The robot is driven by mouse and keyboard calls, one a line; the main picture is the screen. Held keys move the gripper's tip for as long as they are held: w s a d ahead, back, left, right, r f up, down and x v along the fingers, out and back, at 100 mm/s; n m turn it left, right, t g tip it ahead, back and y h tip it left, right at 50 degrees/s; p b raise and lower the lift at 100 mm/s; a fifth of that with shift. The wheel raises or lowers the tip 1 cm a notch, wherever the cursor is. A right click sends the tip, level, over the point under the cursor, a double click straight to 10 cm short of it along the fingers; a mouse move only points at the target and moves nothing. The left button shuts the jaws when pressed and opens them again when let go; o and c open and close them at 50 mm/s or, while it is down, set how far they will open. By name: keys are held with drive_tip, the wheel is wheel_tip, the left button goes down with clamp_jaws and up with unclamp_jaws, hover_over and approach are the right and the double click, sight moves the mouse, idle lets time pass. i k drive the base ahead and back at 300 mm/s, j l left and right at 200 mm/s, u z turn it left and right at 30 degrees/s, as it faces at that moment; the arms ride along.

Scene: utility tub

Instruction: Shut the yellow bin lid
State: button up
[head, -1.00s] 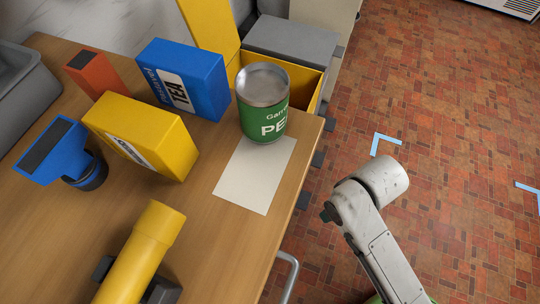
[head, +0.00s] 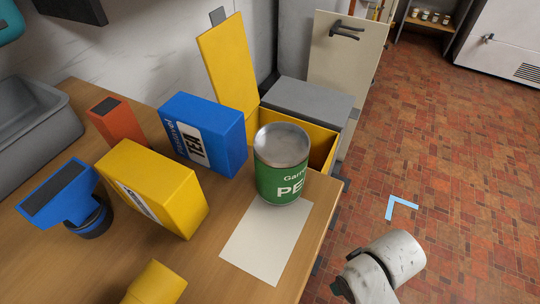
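The yellow bin (head: 321,139) stands past the far end of the wooden counter, behind the green can. Its yellow lid (head: 228,66) stands open, nearly upright, near the wall, with a small grey tab at its top edge. The bin's inside shows partly; the can and the tea box hide some of its near side. A pale grey link of my arm (head: 387,262) shows at the bottom right, over the floor. My gripper is not in the picture.
A green can (head: 282,180) stands on the counter by a white sheet (head: 268,243). A blue tea box (head: 205,131) and a yellow box (head: 153,188) stand left. A grey-lidded bin (head: 306,101) is behind the yellow bin.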

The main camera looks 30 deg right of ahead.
sight(224, 49)
drive_tip(key=i+l, duration=0.3)
drive_tip(key=l, duration=0.2)
drive_tip(key=i+l, duration=0.3)
drive_tip(key=l, duration=0.15)
